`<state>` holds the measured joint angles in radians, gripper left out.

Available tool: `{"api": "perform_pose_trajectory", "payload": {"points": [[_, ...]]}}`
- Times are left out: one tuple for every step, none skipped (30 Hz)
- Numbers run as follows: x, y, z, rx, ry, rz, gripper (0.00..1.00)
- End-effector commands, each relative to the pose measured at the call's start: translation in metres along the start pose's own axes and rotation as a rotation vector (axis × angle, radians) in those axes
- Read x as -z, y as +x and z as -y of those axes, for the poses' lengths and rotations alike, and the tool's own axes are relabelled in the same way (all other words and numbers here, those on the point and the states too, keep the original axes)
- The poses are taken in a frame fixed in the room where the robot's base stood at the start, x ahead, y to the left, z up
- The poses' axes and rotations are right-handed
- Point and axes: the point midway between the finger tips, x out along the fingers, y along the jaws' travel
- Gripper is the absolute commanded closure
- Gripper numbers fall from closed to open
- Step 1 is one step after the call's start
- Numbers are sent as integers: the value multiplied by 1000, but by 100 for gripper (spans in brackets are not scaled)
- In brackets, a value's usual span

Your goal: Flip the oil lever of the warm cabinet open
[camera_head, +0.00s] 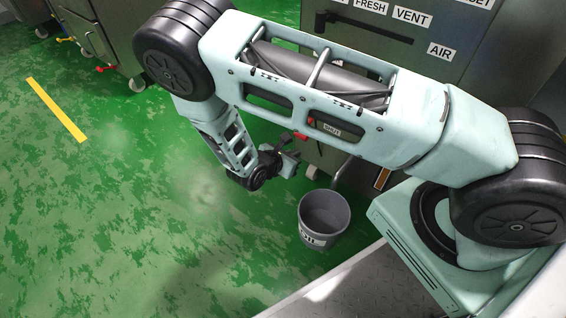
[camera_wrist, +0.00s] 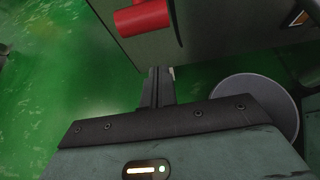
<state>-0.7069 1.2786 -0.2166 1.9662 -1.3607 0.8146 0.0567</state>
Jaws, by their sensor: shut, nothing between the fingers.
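A red lever (camera_wrist: 143,17) shows at the top of the wrist view, on the lower part of a grey-green cabinet (camera_wrist: 215,25). In the head view a small red part (camera_head: 301,136) shows on the cabinet's side (camera_head: 325,158), near a label reading SHUT (camera_head: 331,128); my arm hides much of this area. My gripper (camera_wrist: 158,78) has its fingers shut and empty, below the lever in the wrist view and apart from it in the picture. In the head view my gripper (camera_head: 291,156) is low beside the cabinet. I cannot tell which cabinet is warm.
A grey bucket (camera_head: 325,213) with a partly readable label stands on the green floor below the cabinet; it also shows in the wrist view (camera_wrist: 262,88). Labels FRESH, VENT and AIR mark the cabinet above. Other cabinets on casters (camera_head: 112,35) stand at upper left. The left floor is clear.

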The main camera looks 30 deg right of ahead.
Motion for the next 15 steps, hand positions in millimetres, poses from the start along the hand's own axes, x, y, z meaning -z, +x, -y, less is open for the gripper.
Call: {"api": "perform_pose_trajectory", "payload": {"points": [[-2,3,-1,0,4,-2,100],[-8,0,-1,-1,4,-2,100],[-13,-3,-1,-1,4,-2,100],[-16,-4,-1,-1,4,-2,100],[-20,-5,-1,-1,4,-2,100],[-23,-6,0,0,4,-1,100],[-26,-7,0,-1,4,-1,100],[-28,-8,-1,-1,3,-1,100],[-31,-9,0,-1,2,-1,100],[-33,-10,0,0,2,-1,100],[-34,-10,0,0,2,-1,100],[-36,-11,0,0,1,-1,100],[-36,-11,0,0,1,-1,100],[-37,-11,0,0,1,-1,100],[-37,-12,0,0,1,-1,100]]}}
